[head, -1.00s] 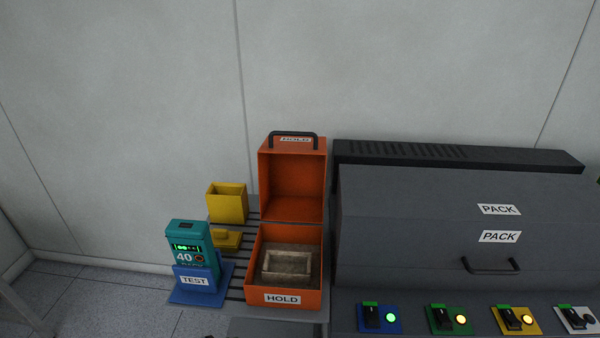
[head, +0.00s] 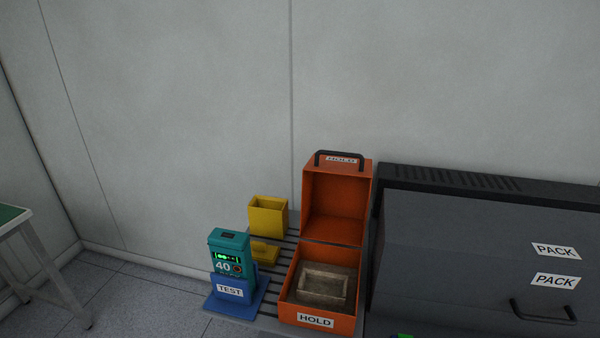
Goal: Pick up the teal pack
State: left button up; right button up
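The teal pack (head: 229,247) stands upright in the blue TEST holder (head: 231,289) at the lower middle of the head view. Its front shows a green lit display, the number 40 and a small round orange-red mark. Its lower part is hidden by the holder. Neither of my grippers is in view.
Right of the pack, an orange HOLD box (head: 318,318) stands open with a tray-like insert inside. A yellow bin (head: 268,217) and a low yellow block (head: 264,253) sit behind the pack. A grey PACK cabinet (head: 470,260) fills the right. A green-topped table (head: 12,217) is at far left.

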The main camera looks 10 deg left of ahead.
aim_at(231, 252)
jog(key=k+j+z, duration=0.15)
jog(key=j+z, duration=0.25)
jog(key=k+j+z, duration=0.2)
jog(key=j+z, duration=0.2)
jog(key=k+j+z, duration=0.25)
jog(key=z, duration=0.15)
